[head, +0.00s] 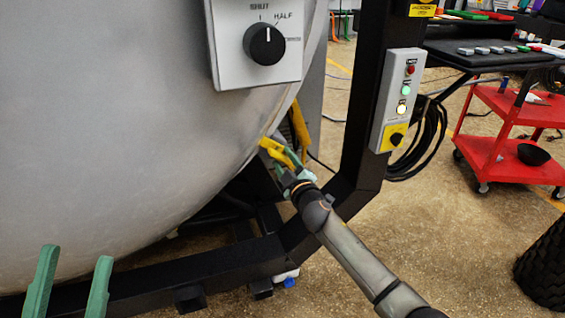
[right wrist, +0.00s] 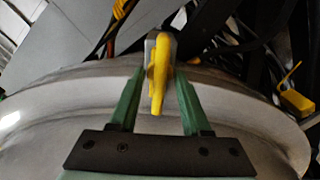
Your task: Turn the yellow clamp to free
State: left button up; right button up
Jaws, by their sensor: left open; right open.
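The yellow clamp (head: 276,149) sits at the lower right rim of the large grey furnace vessel (head: 110,120). My right gripper (head: 287,158) is at the clamp, with its green fingers open. In the right wrist view the clamp (right wrist: 159,72) stands upright between the two open fingers (right wrist: 157,100), apart from the right one; contact with the left one is hard to tell. My left gripper (head: 70,280) is open and empty at the lower left, in front of the vessel. The clamp's far side is hidden.
A black frame (head: 355,130) runs beside and below the vessel and carries a button panel (head: 399,100). A grey panel with a dial (head: 264,44) is above the clamp. A red cart (head: 510,150) stands at the right. Another yellow part (right wrist: 297,102) shows at the right wrist view's right.

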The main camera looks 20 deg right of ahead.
jog(key=shift+w, duration=0.65)
grip_shut()
